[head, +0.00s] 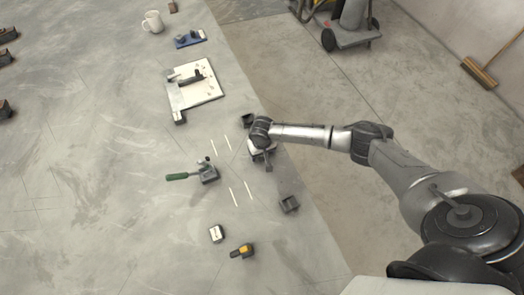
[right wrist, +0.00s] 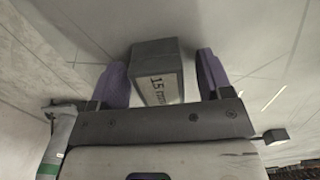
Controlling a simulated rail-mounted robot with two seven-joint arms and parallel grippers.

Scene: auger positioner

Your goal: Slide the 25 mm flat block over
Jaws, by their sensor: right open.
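My right gripper (head: 262,158) points down over the grey floor-like surface, beside the short white lines in the head view. In the right wrist view its two purple fingers (right wrist: 163,76) are open, one on each side of a grey block (right wrist: 155,52) with a pale label that seems to read 15 mm. Small gaps seem to show between fingers and block. The gripper mostly hides this block in the head view. A small block with a pale top (head: 216,234) stands lower left; its marking is too small to read. I cannot tell which block is 25 mm. My left gripper is not in view.
Dark blocks stand nearby, one above (head: 249,120) and one below right (head: 289,204). A grey fixture (head: 209,175) with a green-handled tool (head: 183,177) lies left. A yellow-black item (head: 241,251) is lower down; a white plate fixture (head: 208,88) is above.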

